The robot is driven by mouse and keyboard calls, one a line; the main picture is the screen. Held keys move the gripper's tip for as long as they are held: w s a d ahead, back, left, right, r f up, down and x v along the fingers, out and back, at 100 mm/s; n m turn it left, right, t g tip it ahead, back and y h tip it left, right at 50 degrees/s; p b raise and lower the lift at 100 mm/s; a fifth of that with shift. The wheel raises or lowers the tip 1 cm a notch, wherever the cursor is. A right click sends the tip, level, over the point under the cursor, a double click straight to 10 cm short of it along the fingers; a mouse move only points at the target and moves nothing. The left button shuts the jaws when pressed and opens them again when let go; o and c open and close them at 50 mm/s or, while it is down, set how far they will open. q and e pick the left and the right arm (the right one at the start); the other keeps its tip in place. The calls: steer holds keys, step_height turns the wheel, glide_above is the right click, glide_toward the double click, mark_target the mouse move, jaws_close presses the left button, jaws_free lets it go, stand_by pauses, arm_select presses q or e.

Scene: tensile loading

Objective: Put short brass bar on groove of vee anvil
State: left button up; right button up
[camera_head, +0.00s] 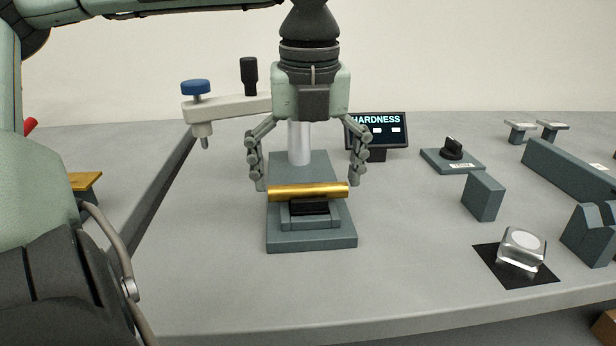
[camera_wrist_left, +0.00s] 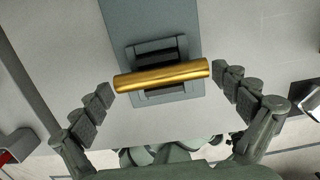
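The short brass bar (camera_head: 307,191) lies level, left to right, across the top of the dark vee anvil (camera_head: 309,208). The anvil stands on the stepped grey base of the tester. The bar hides most of the groove, so I cannot tell whether it is fully seated or just above it. My left gripper (camera_head: 308,180) points down over the bar, one finger beyond each end. In the left wrist view the bar (camera_wrist_left: 162,77) runs parallel to the anvil block (camera_wrist_left: 155,47), with the open fingers (camera_wrist_left: 163,88) close to its ends, seemingly apart from them. My right gripper is out of view.
A pale column (camera_head: 299,143) and an arm with a blue knob (camera_head: 195,87) stand behind the anvil. A shiny block on a black pad (camera_head: 522,248) sits front right.

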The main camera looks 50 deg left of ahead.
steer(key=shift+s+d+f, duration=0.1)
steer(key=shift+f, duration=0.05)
arm_select(q)
steer(key=shift+r, duration=0.15)
steer(key=shift+r+p, duration=0.2)
steer(key=shift+p, duration=0.1)
step_height(320, 180, up, 12)
steer(key=d, duration=0.1)
steer(key=shift+s+f, duration=0.2)
steer(key=shift+s, duration=0.25)
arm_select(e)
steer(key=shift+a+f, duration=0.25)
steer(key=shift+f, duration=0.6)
arm_select(q)
steer(key=shift+s+d+f, duration=0.1)
steer(key=shift+d, duration=0.05)
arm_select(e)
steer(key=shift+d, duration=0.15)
